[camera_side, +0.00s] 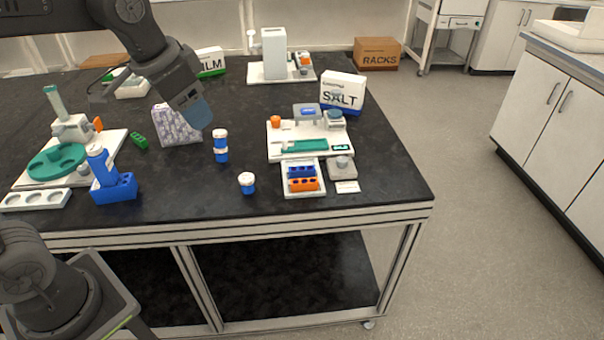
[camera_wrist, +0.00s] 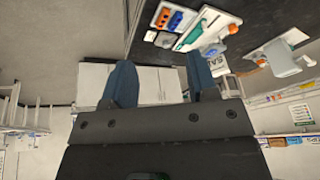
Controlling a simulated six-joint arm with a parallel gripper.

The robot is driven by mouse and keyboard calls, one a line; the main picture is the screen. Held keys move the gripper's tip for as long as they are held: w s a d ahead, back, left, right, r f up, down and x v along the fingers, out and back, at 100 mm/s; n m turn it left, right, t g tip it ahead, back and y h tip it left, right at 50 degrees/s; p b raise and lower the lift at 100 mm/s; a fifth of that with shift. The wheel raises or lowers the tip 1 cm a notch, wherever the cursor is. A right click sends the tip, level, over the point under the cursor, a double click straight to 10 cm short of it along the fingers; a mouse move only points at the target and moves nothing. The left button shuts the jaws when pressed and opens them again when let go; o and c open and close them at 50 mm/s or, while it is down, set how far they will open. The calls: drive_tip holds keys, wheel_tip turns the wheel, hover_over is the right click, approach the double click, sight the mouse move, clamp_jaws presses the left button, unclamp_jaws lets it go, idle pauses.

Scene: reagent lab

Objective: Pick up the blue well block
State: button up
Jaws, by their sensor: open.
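The blue well block (camera_side: 301,171) sits in a small white tray (camera_side: 317,164) near the front right of the black bench, just behind an orange well block (camera_side: 304,185). In the wrist view the blue well block (camera_wrist: 177,20) is near the top, beside the orange block (camera_wrist: 162,17). My gripper (camera_side: 197,112) is raised above the bench, to the left of and well apart from the block. Its two blue fingers are spread in the wrist view (camera_wrist: 160,65) with nothing between them.
Behind the tray is a white station (camera_side: 275,154) with a green strip, and a SALT box (camera_side: 342,92). A scale-like device (camera_side: 342,170) stands right of the tray. Blue-and-white vials (camera_side: 221,146) (camera_side: 247,183) stand left. A blue holder (camera_side: 116,190) with a bottle is at far left.

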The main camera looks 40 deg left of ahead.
drive_tip(key=w+f+m+g, duration=0.1)
drive_tip(key=w+f+m, duration=0.1)
drive_tip(key=w, duration=0.9)
drive_tip(key=m+g, duration=0.3)
drive_tip(key=m, duration=0.2)
hover_over(297, 168)
wheel_tip(297, 168, down, 14)
wheel_tip(297, 168, down, 8)
drive_tip(key=shift+s+d+r, duration=0.1)
drive_tip(key=shift+d, duration=0.05)
drive_tip(key=shift+f, duration=3.15)
clamp_jaws()
